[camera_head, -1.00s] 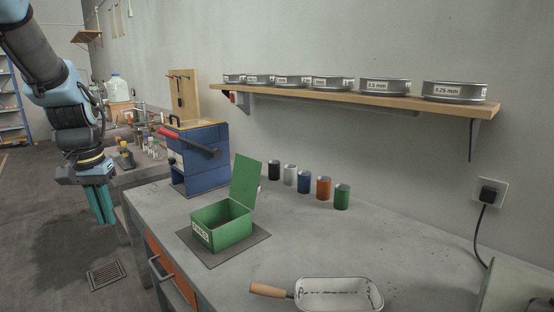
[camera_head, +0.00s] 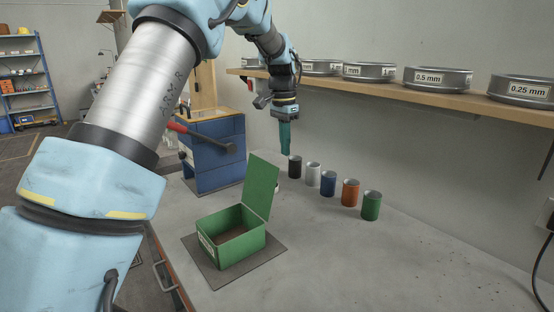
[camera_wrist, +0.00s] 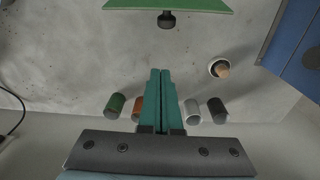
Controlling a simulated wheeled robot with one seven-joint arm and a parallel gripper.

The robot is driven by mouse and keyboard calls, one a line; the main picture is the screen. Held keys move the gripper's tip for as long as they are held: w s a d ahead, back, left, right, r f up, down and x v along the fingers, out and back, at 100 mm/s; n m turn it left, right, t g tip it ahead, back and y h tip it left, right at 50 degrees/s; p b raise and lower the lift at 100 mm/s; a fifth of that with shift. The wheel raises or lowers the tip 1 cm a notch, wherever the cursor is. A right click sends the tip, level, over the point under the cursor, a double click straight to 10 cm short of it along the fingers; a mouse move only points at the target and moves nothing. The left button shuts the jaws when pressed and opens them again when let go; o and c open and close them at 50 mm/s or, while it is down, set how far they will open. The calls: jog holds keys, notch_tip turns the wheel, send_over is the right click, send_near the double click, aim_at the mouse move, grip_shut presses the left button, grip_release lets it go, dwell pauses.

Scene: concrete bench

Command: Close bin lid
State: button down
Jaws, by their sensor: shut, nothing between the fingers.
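The green bin (camera_head: 208,246) is an open box with a white label on its front. Its green lid (camera_head: 262,188) stands raised, tilted slightly back from the hinge edge. The lid's edge and a dark knob on it show at the top of the wrist view (camera_wrist: 168,20). My gripper (camera_head: 286,153) points down with teal fingers, behind and slightly right of the lid, apart from it. In the wrist view, the two fingers (camera_wrist: 160,72) are pressed together with nothing between them.
A row of cans stands behind the bin: black (camera_head: 295,167), white (camera_head: 313,175), blue (camera_head: 328,184), orange (camera_head: 350,193) and green (camera_head: 371,206). A shelf (camera_head: 400,84) with sieves runs along the wall. A blue box with a red lever (camera_head: 215,160) is left. The bench right of the bin is clear.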

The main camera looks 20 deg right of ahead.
aim_at(262, 185)
jog(key=shift+s+a+f+p, duration=0.25)
jog(key=shift+a+f+p, duration=0.5)
jog(key=shift+a+f, duration=0.25)
jog(key=shift+s+a+f+p, duration=0.2)
jog(key=shift+a+f+p, duration=0.6)
jog(key=shift+f, duration=0.25)
jog(key=shift+a+b, duration=0.2)
jog(key=shift+b, duration=0.2)
